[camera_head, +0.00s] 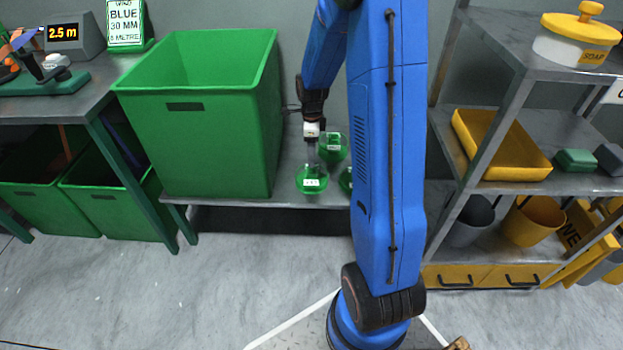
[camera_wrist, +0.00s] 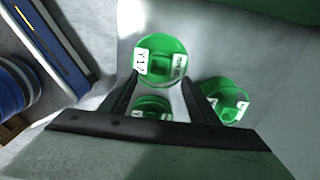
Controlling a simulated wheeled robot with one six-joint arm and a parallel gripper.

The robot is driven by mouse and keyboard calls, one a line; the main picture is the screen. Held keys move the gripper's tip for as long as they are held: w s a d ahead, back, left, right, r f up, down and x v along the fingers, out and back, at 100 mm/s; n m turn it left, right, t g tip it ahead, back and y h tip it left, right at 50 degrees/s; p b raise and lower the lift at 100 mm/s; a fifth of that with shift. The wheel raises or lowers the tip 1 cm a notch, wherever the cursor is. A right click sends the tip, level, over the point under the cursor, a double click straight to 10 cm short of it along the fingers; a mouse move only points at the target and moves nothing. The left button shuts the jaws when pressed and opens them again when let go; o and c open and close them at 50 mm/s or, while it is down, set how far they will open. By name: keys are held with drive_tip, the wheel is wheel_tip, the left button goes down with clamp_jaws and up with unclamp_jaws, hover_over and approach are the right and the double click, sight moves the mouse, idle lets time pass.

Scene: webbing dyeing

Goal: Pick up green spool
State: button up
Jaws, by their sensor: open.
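Several green spools with white labels stand close together on the metal shelf (camera_head: 240,203). In the head view, one spool (camera_head: 312,184) is at the front below my gripper (camera_head: 312,160). Another spool (camera_head: 334,154) is behind it to the right, and a third (camera_head: 345,180) is partly hidden by my arm. In the wrist view, my open gripper (camera_wrist: 158,82) points down at them. One spool (camera_wrist: 162,48) is at the fingertips, one (camera_wrist: 152,103) shows between the fingers, and one (camera_wrist: 230,98) is outside the right finger. I cannot tell whether a finger touches any spool.
A large green bin (camera_head: 215,145) stands left of the spools on the same shelf. A grey rack (camera_head: 505,187) with a yellow tray (camera_head: 490,160) and buckets is on the right. A metal table (camera_head: 85,100) is at the left. The floor in front (camera_head: 200,290) is clear.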

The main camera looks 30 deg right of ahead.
sight(312, 177)
drive_tip(key=shift+f, duration=3.8)
clamp_jaws()
drive_tip(key=shift+r, duration=0.15)
